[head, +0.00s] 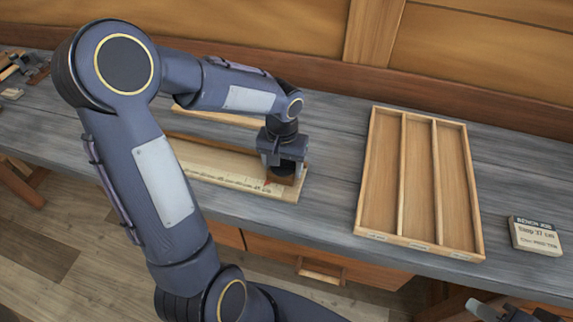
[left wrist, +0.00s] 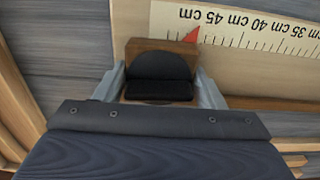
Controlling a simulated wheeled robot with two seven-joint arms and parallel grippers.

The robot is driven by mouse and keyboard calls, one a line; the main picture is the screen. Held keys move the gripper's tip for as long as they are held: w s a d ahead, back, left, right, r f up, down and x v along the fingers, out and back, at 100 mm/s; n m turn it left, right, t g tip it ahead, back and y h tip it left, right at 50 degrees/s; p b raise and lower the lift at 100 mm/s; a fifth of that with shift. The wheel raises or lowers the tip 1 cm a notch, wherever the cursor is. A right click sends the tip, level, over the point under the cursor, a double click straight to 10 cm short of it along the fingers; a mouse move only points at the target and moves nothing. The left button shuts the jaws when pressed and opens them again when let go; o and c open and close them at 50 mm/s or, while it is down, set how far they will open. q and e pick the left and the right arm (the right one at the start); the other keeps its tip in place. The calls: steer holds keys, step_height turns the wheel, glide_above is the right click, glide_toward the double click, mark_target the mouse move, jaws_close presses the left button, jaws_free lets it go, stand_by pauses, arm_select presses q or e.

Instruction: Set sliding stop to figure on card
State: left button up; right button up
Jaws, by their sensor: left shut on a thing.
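The sliding stop is a brown wooden block (left wrist: 187,46) with a dark knob, near the right end of a long wooden board with a printed scale (head: 225,175). My left gripper (head: 284,164) is shut on the stop's knob; its jaws flank it in the left wrist view (left wrist: 162,88). The stop's red pointer (left wrist: 192,36) lies by the 45 cm label, which appears upside down, with 40 and 35 cm farther right. The card (head: 535,236) stands at the right of the bench; its small print seems to read "Stop: 37 cm". My right gripper (head: 513,311) shows only partly at the bottom edge.
A wooden tray with three long compartments (head: 400,180) lies empty between the board and the card. Tools (head: 20,68) lie at the far left. A wooden wall (head: 470,80) runs behind the bench, and bare bench lies between board and tray.

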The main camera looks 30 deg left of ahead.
arm_select(q)
steer(key=a, duration=0.2)
steer(key=s+a, duration=0.1)
steer(key=a, duration=0.2)
steer(key=s+a, duration=0.1)
steer(key=a, duration=0.2)
steer(key=shift+w, duration=0.1)
steer(key=o, duration=1.4)
steer(key=shift+r, duration=0.1)
step_height(320, 180, up, 8)
steer(key=shift+d, duration=0.1)
